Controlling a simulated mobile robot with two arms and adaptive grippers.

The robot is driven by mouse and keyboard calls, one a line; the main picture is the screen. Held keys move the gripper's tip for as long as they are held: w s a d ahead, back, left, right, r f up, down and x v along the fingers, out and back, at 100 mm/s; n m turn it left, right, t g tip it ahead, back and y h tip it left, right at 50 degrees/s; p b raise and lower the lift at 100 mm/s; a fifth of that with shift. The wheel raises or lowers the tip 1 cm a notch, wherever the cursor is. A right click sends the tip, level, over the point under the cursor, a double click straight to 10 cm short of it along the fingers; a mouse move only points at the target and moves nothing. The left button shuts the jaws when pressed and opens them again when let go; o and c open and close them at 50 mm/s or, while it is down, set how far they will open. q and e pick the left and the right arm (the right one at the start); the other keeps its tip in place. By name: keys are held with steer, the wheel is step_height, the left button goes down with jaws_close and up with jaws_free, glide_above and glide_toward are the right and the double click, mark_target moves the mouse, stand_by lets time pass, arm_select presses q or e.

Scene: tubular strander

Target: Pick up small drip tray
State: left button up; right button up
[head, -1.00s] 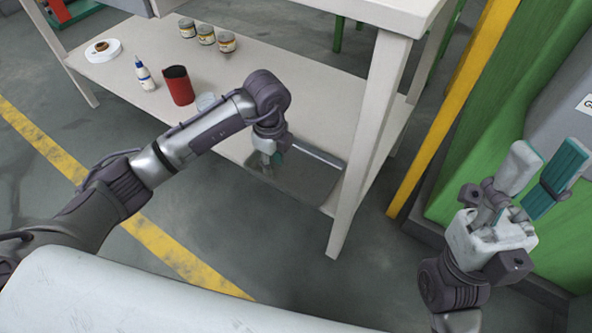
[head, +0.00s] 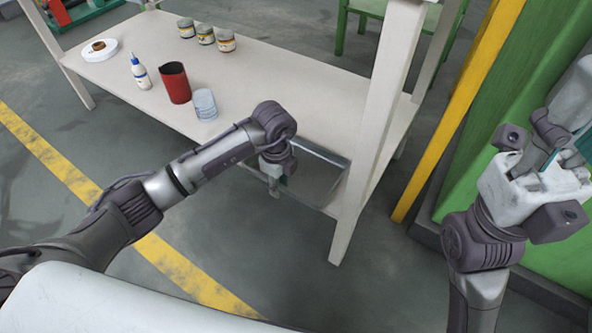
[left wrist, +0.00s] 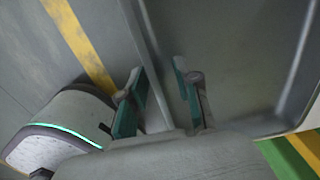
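The small drip tray (head: 322,176) is a shallow grey metal tray at the right end of the white lower shelf, by the front leg. My left gripper (head: 277,187) is at its near left edge, and my arm hides part of the tray. In the left wrist view the tray (left wrist: 235,60) fills the upper right. There the left gripper's teal-padded fingers (left wrist: 160,72) are apart, one on each side of the tray's rim, with a gap showing. My right gripper (head: 574,125) is at the right, its fingers apart and partly cut off by the picture edge; it appears empty.
A clear ribbed cup (head: 205,105), a red container (head: 175,84), a white bottle (head: 140,74), a tape roll (head: 98,48) and several jars (head: 206,35) stand on the shelf (head: 262,82). A shelf leg (head: 375,130) and a yellow post (head: 450,120) stand on the right.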

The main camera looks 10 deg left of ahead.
arm_select(q)
steer(key=shift+c, duration=0.3)
jaws_close()
steer(key=shift+r, duration=0.1)
